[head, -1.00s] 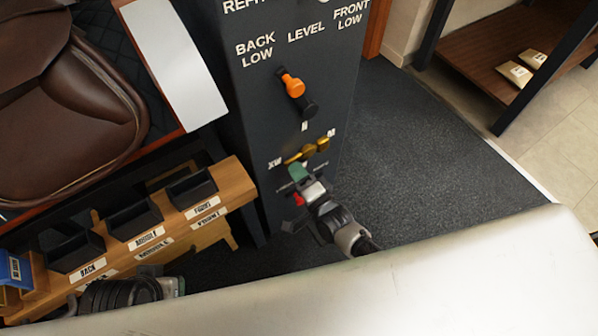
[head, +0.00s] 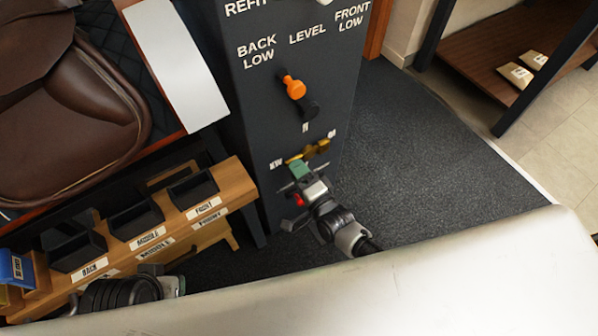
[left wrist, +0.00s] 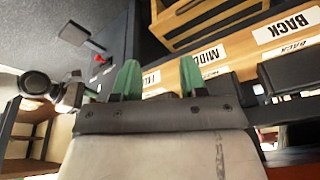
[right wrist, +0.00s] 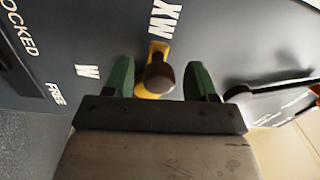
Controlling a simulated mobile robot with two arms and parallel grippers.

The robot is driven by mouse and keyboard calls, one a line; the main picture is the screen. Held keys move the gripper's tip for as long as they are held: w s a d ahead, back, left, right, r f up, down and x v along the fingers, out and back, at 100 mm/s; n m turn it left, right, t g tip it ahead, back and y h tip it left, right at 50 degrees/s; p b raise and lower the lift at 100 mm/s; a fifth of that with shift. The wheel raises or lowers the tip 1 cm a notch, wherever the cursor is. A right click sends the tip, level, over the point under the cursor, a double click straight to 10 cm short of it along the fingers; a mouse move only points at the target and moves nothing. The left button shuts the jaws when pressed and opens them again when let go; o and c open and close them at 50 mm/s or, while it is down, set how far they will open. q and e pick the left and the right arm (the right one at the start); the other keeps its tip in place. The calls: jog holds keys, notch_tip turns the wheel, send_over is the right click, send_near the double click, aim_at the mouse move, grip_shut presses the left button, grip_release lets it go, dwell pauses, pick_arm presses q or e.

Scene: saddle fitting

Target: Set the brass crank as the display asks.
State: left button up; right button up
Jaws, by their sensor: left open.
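The brass crank (head: 316,148) is on the front of the dark post, below an orange-knobbed lever. In the right wrist view the crank (right wrist: 158,54) has a yellow arm and a dark round knob. My right gripper (head: 300,169) is at the crank; in the right wrist view its green fingers stand apart on either side of the knob, with gaps visible. The crank's arm lies near the XW mark in that view. My left gripper (left wrist: 158,78) is open and empty, near the bin shelf. The display's request is not readable here.
The orange lever (head: 292,85) sits under the BACK LOW, LEVEL and FRONT LOW labels. A wooden rack (head: 228,186) with black bins stands left of the post. A brown saddle (head: 65,110) is at the upper left. Carpet (head: 410,150) right of the post is clear.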

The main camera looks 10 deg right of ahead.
pick_arm(q)
jog(key=shift+w+r+p, duration=0.1)
jog(key=shift+w+p, duration=0.05)
jog(key=shift+p, duration=0.7)
pick_arm(e)
jog(key=v, duration=1)
jog(key=shift+s, duration=0.35)
pick_arm(q)
jog(key=shift+w+d+r, duration=0.1)
jog(key=shift+w+r, duration=0.05)
jog(key=shift+r, duration=0.1)
pick_arm(e)
jog(key=shift+d, duration=0.1)
